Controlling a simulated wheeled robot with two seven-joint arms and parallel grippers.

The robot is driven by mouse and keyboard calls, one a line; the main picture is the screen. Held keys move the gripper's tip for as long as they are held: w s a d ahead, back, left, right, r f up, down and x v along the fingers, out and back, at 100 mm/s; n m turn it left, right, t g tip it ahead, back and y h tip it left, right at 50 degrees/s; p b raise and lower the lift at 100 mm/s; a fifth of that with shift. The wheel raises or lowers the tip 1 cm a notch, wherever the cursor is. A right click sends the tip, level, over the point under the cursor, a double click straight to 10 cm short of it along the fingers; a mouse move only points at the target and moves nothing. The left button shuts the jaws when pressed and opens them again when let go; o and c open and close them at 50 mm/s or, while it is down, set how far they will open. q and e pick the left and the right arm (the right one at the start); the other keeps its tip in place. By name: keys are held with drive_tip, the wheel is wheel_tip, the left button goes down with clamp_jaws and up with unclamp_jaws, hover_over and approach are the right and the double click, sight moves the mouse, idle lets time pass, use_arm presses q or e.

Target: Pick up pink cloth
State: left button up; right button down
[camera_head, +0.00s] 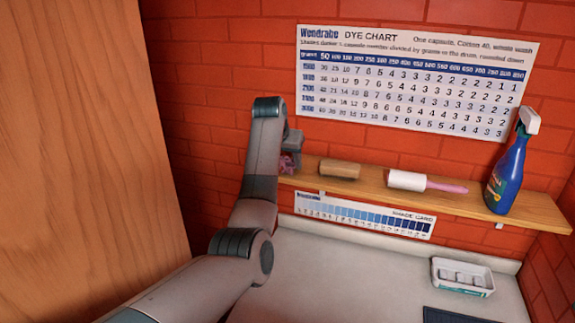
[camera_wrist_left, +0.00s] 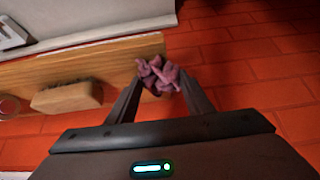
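The pink cloth (camera_head: 287,163) is a small crumpled bundle at the left end of the wooden wall shelf in the head view. In the left wrist view the cloth (camera_wrist_left: 158,75) lies between my two left fingertips and fills most of the gap. My left gripper (camera_head: 291,153) reaches down over the shelf end, and its fingers (camera_wrist_left: 160,82) stand apart with the cloth between them. Whether they press on it, and whether it rests on the shelf or hangs just above, I cannot tell. My right gripper is not in view.
The wooden shelf (camera_head: 380,190) also holds a tan block (camera_head: 340,170), a white roller with a pink handle (camera_head: 408,180) and a blue spray bottle (camera_head: 508,170). Below is a pale counter (camera_head: 340,270) with a white tray (camera_head: 462,277). A wooden panel (camera_head: 85,120) stands at left.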

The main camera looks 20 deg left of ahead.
sight(287, 161)
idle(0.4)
use_arm(q)
drive_tip(key=shift+r+b, duration=0.45)
drive_tip(key=shift+r, duration=0.05)
wheel_tip(287, 161, up, 8)
drive_tip(key=b, duration=0.4)
drive_tip(key=shift+r, duration=0.55)
drive_tip(key=o, duration=0.4)
drive_tip(key=c, duration=0.3)
drive_tip(key=shift+c, duration=0.2)
drive_tip(key=shift+f, duration=0.15)
